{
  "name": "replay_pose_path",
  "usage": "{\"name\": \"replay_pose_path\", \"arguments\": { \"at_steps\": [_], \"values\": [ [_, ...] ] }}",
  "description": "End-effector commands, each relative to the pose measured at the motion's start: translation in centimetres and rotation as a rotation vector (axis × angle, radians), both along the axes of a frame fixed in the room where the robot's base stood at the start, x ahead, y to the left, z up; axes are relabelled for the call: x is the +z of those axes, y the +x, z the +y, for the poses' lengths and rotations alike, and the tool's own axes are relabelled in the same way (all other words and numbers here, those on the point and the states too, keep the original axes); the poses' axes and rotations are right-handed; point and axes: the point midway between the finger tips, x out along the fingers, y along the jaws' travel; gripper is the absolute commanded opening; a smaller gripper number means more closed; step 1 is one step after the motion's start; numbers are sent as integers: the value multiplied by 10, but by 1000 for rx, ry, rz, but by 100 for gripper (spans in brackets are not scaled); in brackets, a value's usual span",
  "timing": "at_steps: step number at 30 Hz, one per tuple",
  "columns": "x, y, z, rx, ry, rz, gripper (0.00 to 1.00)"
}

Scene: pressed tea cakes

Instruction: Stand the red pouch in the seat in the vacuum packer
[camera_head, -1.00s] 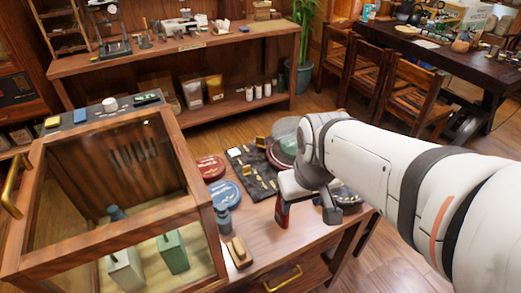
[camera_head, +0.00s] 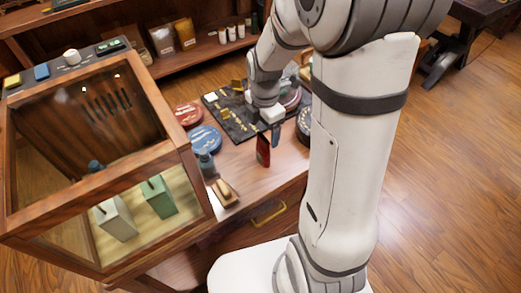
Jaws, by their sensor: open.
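The red pouch (camera_head: 263,151) stands upright on the wooden counter, right of the packer. My gripper (camera_head: 269,130) is open, right at the top of the pouch. One dark finger shows just right of the pouch's top; the other finger is not clear. I cannot tell whether the fingers touch it or stand around it. The vacuum packer (camera_head: 160,112) is a wooden case with glass panes at the left. I cannot make out the seat through the glass.
A blue-grey bottle (camera_head: 206,163) and a wooden block (camera_head: 225,192) stand between packer and pouch.

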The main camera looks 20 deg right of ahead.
Motion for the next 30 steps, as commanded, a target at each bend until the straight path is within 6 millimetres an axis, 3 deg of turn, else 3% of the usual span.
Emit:
{"name": "replay_pose_path", "arguments": {
  "at_steps": [15, 25, 30],
  "values": [
    [-65, 1, 2, 1, 1, 4, 80],
    [-72, 2, 2, 1, 0, 1, 80],
    [-71, 2, 2, 1, 0, 1, 66]
  ]
}}
